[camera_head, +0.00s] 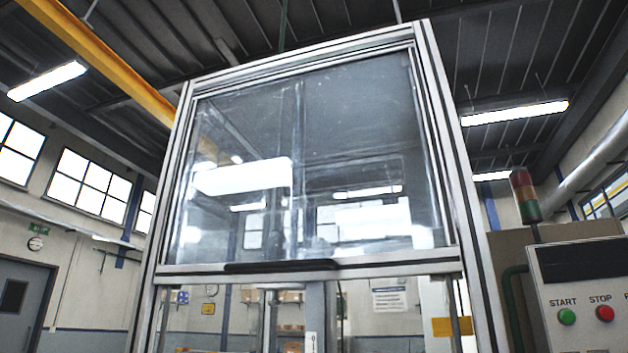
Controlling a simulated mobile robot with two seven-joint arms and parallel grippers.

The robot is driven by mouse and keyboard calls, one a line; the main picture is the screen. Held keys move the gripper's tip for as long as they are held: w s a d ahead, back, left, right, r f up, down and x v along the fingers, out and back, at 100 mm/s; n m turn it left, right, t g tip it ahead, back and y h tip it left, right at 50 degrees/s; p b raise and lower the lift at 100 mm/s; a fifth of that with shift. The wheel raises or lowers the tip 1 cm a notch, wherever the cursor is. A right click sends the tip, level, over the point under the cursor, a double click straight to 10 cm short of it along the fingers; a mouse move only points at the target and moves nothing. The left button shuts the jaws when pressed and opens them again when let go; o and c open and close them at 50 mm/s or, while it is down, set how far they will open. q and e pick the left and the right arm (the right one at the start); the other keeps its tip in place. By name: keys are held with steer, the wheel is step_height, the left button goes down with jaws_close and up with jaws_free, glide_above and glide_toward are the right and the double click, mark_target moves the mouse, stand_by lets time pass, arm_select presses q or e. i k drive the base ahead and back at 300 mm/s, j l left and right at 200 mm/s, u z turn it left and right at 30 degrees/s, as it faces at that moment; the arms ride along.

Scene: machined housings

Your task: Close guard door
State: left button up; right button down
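The guard door (310,160) is a clear panel in a metal frame, set in the upper part of an aluminium profile frame (455,190). A dark handle (280,266) runs along its bottom rail. Below that rail the opening is uncovered, so the door stands raised. The panel carries bright reflections. Neither of my grippers shows in the head view. The lower part of the opening is cut off by the picture's bottom edge.
At the right stands a control panel (590,300) with a green START button (567,317) and a red STOP button (605,313). A signal tower (525,195) rises beside the frame. A grey hall door (22,300) is far left.

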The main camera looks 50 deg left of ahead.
mark_target(445, 256)
steer(key=k+u, duration=0.15)
steer(key=u, duration=1)
